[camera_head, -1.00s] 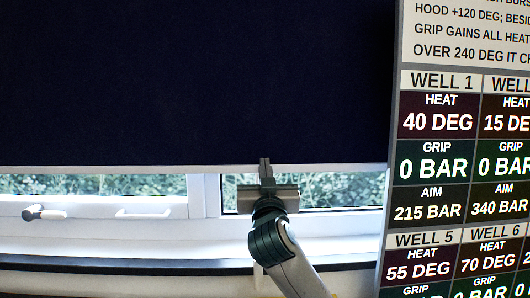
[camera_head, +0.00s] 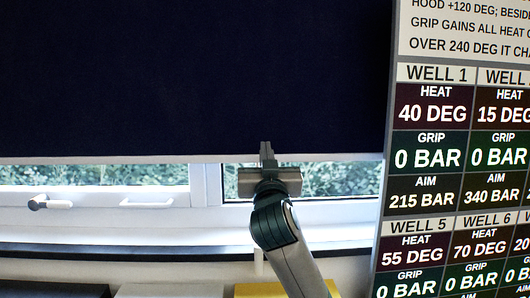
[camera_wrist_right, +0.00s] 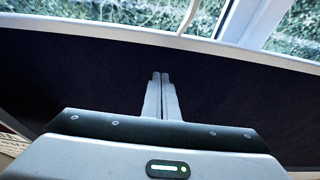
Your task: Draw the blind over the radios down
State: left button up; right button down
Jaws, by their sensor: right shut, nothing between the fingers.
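A dark navy blind (camera_head: 190,80) covers the upper part of the window in the head view. Its pale bottom bar (camera_head: 110,159) runs across just above the lower strip of glass. My right gripper (camera_head: 267,148) is shut and empty, its fingertips overlapping the bar and the blind's lower edge; whether they touch is unclear. In the right wrist view the shut fingers (camera_wrist_right: 162,78) lie in front of the blind (camera_wrist_right: 80,75), with the bar (camera_wrist_right: 110,33) beyond them. My left gripper is out of view. No radios can be made out.
A white window frame (camera_head: 207,200) with a handle (camera_head: 45,202) shows below the blind. A large panel of readouts (camera_head: 450,150) stands close on the right. Grey and yellow objects (camera_head: 260,289) show along the bottom edge.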

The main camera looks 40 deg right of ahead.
jog(key=b+v, duration=0.1)
jog(key=v, duration=0.5)
jog(key=shift+b, duration=0.4)
